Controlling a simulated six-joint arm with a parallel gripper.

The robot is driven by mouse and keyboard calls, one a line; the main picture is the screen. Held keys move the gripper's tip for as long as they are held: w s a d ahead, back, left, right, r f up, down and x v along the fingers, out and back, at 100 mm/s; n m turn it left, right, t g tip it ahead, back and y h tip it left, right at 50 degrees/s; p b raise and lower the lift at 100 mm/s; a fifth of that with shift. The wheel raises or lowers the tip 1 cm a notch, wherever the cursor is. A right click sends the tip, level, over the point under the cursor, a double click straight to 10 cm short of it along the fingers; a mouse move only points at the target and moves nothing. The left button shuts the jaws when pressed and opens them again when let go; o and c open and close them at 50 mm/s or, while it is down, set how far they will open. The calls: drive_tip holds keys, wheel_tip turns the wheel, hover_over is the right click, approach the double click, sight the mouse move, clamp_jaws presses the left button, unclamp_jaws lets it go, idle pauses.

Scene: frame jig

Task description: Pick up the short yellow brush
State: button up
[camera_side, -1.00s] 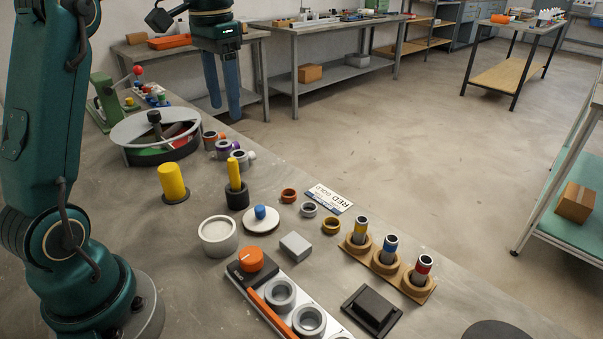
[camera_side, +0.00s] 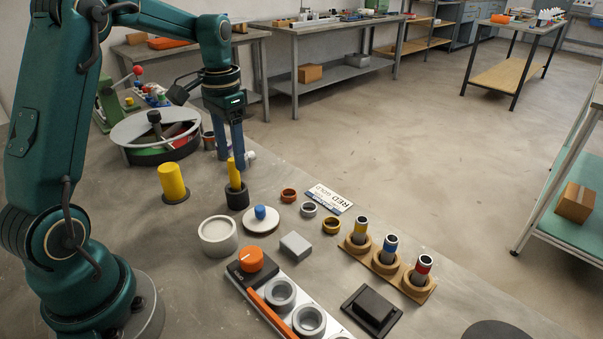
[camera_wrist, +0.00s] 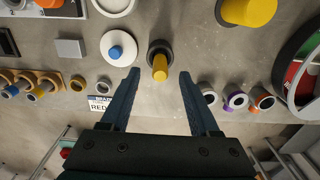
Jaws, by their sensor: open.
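A slim yellow upright piece, which looks like the short yellow brush (camera_side: 234,174), stands in a black round holder (camera_side: 237,198) on the bench. In the wrist view the yellow piece (camera_wrist: 160,70) shows between my two fingertips, with its black holder (camera_wrist: 157,48) just above it in the picture. My gripper (camera_side: 230,157) is open and empty, pointing down, behind the yellow piece in the side view. In the wrist view my gripper (camera_wrist: 160,75) has a finger on each side with clear gaps. I see no contact.
A thicker yellow cylinder (camera_side: 172,181) on a dark base stands to the left. A white disc with a blue knob (camera_side: 261,213) and a white round dish (camera_side: 218,236) are in front. A round divided tray (camera_side: 130,140) and small coloured-ring cylinders (camera_wrist: 235,101) stand close by.

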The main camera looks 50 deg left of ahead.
sight(236, 188)
drive_tip(key=shift+f, duration=2.75)
clamp_jaws()
